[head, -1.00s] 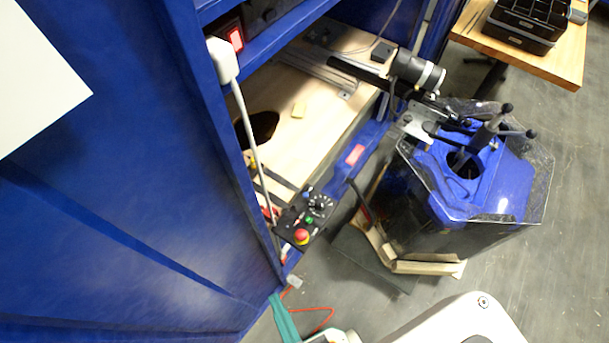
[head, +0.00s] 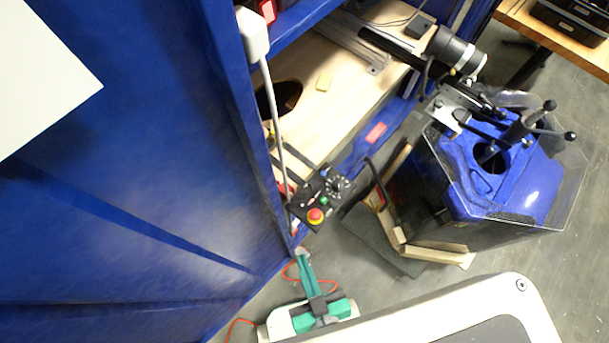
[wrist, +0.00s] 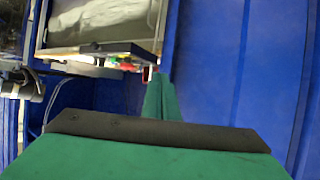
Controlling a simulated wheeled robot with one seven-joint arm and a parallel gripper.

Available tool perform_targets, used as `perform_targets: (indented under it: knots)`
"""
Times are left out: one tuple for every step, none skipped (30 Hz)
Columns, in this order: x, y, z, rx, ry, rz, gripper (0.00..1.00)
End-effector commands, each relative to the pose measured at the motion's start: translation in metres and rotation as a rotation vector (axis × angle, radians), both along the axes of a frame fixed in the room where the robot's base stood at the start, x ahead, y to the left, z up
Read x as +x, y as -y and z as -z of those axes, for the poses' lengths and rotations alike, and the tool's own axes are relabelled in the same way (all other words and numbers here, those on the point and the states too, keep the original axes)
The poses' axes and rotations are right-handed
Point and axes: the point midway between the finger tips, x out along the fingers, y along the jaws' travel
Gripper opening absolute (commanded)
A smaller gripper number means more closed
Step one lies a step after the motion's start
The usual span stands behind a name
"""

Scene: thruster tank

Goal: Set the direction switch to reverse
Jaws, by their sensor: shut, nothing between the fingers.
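The small black control panel (head: 319,203) is on the blue frame's edge in the head view. It carries a black dial (head: 338,185), a green button (head: 323,201) and a red stop button on yellow (head: 315,215). The direction switch is too small to tell apart, and so is its setting. My gripper (head: 302,258) has green fingers, shut and empty, just below the panel in the picture and apart from it. In the wrist view the fingers (wrist: 161,92) point toward the panel (wrist: 130,56), seen edge-on, its controls partly hidden.
A large blue wall (head: 120,200) fills the left. Grey floor (head: 395,285) lies open below.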

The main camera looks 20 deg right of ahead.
Motion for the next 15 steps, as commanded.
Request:
perform_targets:
  knots:
    - [-0.002, 0.013, 0.014, -0.017, -0.057, -0.039, 0.00]
    - [-0.004, 0.021, 0.022, -0.025, -0.092, -0.057, 0.00]
    - [-0.005, 0.032, 0.032, -0.039, -0.139, -0.080, 0.00]
    - [-0.006, 0.041, 0.039, -0.049, -0.175, -0.095, 0.00]
    - [-0.006, 0.051, 0.045, -0.059, -0.208, -0.108, 0.00]
    - [-0.005, 0.063, 0.053, -0.074, -0.252, -0.126, 0.00]
    - [-0.004, 0.072, 0.057, -0.084, -0.283, -0.138, 0.00]
    - [-0.002, 0.082, 0.062, -0.096, -0.315, -0.151, 0.00]
    - [0.001, 0.094, 0.066, -0.111, -0.354, -0.164, 0.00]
    - [0.003, 0.103, 0.069, -0.124, -0.383, -0.175, 0.00]
    - [0.007, 0.112, 0.072, -0.137, -0.412, -0.185, 0.00]
    - [0.011, 0.124, 0.074, -0.153, -0.450, -0.198, 0.00]
    - [0.016, 0.132, 0.075, -0.166, -0.476, -0.208, 0.00]
    - [0.021, 0.140, 0.076, -0.179, -0.501, -0.218, 0.00]
    - [0.027, 0.150, 0.076, -0.196, -0.536, -0.228, 0.00]
